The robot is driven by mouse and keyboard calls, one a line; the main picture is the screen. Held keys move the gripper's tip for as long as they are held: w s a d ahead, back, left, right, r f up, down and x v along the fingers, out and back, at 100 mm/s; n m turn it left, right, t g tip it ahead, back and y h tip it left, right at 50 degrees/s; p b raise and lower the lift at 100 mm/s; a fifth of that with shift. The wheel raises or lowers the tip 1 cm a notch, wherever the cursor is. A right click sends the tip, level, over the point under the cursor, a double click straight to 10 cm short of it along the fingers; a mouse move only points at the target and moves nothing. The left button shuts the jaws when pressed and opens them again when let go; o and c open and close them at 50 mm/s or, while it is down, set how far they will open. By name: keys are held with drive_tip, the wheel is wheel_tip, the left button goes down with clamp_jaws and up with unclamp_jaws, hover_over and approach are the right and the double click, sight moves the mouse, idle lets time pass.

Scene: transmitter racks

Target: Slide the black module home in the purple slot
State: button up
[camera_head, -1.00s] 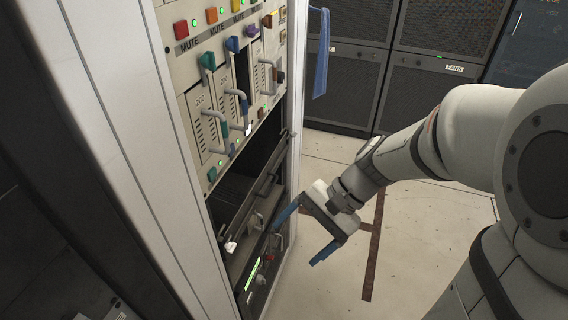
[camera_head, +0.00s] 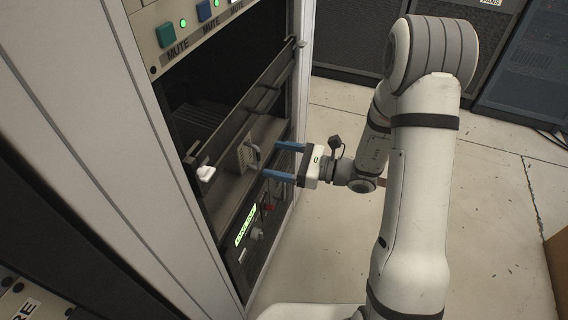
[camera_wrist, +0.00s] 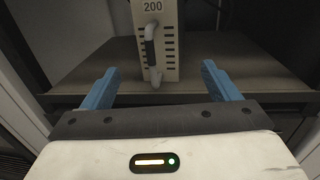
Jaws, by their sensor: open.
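A beige module (camera_wrist: 155,38) marked 200, with vent slits and a black grip on its pale handle (camera_wrist: 151,48), stands upright on a brown shelf (camera_wrist: 84,70) in the wrist view. I take it to be the black module. In the head view the module (camera_head: 245,155) sits in the rack's open bay. My gripper (camera_head: 272,160) is open and empty, just in front of it and pointing at its face. In the wrist view the fingers are either side of the handle, apart from it. The purple slot is not in view.
A dark bar (camera_head: 236,110) crosses the bay above the module, with a white knob (camera_head: 206,173) at its near end. A panel with a green display (camera_head: 245,226) lies below. The rack's pale side (camera_head: 128,130) is at left. The floor (camera_head: 330,225) is clear.

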sight(246, 153)
drive_tip(key=b+x, duration=0.1)
drive_tip(key=x, duration=0.6)
drive_tip(key=shift+a+b, duration=0.1)
drive_tip(key=shift+b, duration=0.2)
drive_tip(key=shift+s, duration=0.1)
drive_tip(key=c, duration=1.8)
drive_tip(key=shift+d, duration=0.2)
drive_tip(key=s+v, duration=0.1)
drive_tip(key=v, duration=0.8)
drive_tip(key=shift+s, duration=0.45)
idle(0.7)
drive_tip(key=shift+s, duration=0.1)
idle(0.3)
